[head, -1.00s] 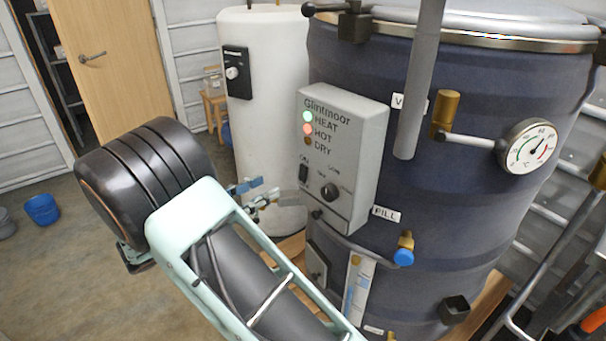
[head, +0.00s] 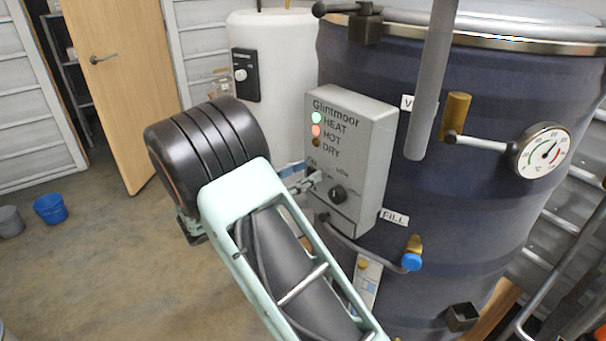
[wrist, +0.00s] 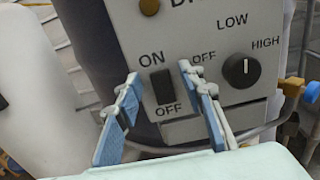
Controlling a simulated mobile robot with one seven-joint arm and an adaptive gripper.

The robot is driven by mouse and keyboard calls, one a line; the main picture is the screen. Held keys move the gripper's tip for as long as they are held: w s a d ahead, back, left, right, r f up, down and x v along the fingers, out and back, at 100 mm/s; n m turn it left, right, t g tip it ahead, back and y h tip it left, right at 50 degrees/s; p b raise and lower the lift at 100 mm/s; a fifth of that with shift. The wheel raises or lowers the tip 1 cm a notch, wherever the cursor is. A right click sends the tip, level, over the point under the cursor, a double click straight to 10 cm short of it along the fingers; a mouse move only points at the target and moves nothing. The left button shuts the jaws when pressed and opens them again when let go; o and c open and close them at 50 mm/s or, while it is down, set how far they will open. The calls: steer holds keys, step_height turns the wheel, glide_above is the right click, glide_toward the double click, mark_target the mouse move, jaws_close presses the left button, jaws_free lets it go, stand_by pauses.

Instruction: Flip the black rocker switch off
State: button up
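The black rocker switch (wrist: 162,87) sits on the lower left of the grey Glintmoor control box (head: 352,130), between the ON and OFF labels in the wrist view. Whether a fingertip touches the panel, I cannot tell. The HEAT lamp (head: 316,118) glows green and the HOT lamp (head: 316,131) glows red; DRY is dark.
A black dial knob (wrist: 241,71) is close to the right finger. The box is on a dark blue vessel (head: 460,110) with a temperature gauge (head: 543,150). A white tank (head: 275,60) stands behind left. The floor at left is open, with blue and grey buckets.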

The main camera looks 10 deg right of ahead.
jaws_close()
steer(key=shift+a+f+h+b, duration=0.1)
steer(key=shift+f+h+b, duration=0.3)
steer(key=shift+h+b, duration=0.2)
steer(key=shift+s+t+h+b, duration=0.1)
steer(key=shift+t+h+b, duration=0.3)
steer(key=shift+t+h, duration=0.3)
jaws_free()
steer(key=shift+a, duration=0.15)
steer(key=v, duration=1.2)
